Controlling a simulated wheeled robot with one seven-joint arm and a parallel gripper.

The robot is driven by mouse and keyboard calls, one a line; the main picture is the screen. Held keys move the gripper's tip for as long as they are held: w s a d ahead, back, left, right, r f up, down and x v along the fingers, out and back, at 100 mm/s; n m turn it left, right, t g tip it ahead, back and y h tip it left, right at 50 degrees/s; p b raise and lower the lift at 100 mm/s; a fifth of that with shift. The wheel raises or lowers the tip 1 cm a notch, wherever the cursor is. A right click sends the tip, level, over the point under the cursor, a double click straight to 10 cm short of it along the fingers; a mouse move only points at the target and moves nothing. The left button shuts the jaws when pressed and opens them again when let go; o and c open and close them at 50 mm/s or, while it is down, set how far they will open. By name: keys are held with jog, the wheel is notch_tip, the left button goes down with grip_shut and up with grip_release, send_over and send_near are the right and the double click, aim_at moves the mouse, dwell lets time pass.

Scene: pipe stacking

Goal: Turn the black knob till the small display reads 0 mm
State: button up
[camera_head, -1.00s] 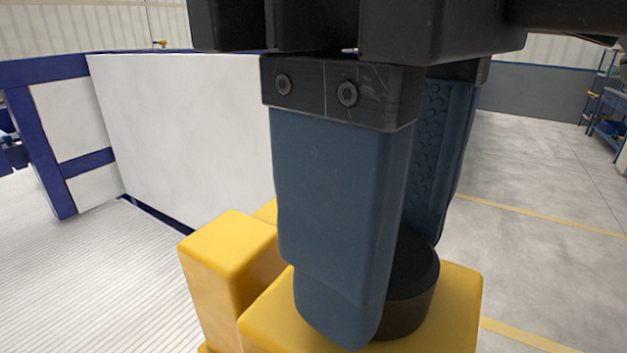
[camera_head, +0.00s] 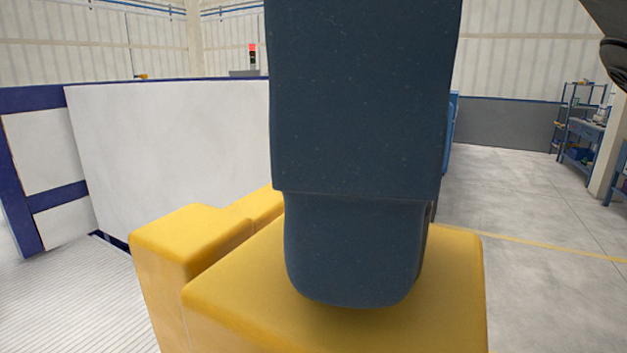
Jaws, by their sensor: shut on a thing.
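My gripper (camera_head: 362,265) is seen close up in the head view, with one dark blue finger broadside to the camera. The fingertips are down at the top of a yellow block-shaped housing (camera_head: 235,293), and the gripper is shut on the black knob there. The knob is almost wholly hidden behind the near finger; at most a thin dark sliver (camera_head: 432,215) shows at its right edge. The small display is not visible, so its reading cannot be told.
A raised yellow block (camera_head: 180,245) stands left of the fingertip. A white panel with a blue frame (camera_head: 165,160) is behind at left, above a ribbed light surface (camera_head: 70,305). Open grey floor (camera_head: 530,200) and shelving (camera_head: 580,130) lie at right.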

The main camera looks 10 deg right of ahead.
jog(key=shift+n, duration=0.4)
jog(key=o, duration=1.1)
jog(key=shift+c, duration=0.2)
notch_tip(320, 180, up, 8)
jog(key=shift+f+b, duration=0.1)
jog(key=shift+b, duration=0.2)
